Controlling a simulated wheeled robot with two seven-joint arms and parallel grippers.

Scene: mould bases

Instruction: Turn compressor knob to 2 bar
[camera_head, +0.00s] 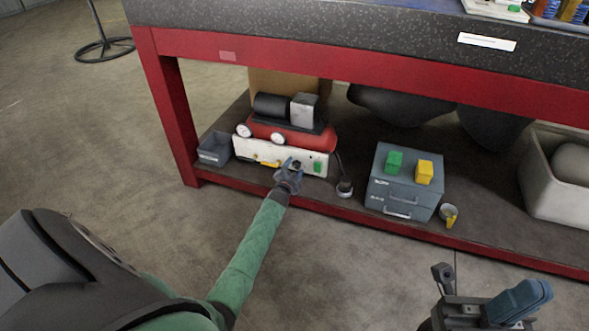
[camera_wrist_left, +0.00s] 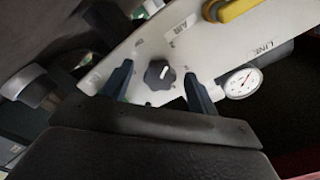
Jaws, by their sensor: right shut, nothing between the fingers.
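The compressor (camera_head: 300,132) has a red tank above a white front panel (camera_head: 250,149) and stands on the low shelf. In the left wrist view its black knob (camera_wrist_left: 158,76) shows a white pointer mark, with small scale marks around it too blurred to read. My left gripper (camera_head: 289,165) is at the panel. In the wrist view its two blue fingers (camera_wrist_left: 158,88) are open, one on each side of the knob, with visible gaps. The fingers partly cover the panel. My right gripper (camera_head: 482,298) is low at the right, shut and empty, away from the compressor.
A round gauge (camera_wrist_left: 243,82) and a yellow handle (camera_wrist_left: 238,8) are near the knob. A blue-grey bin (camera_head: 214,148) stands left of the compressor. A grey drawer box (camera_head: 405,184) and a cup (camera_head: 448,213) stand to its right. The red bench beam (camera_head: 350,66) runs above.

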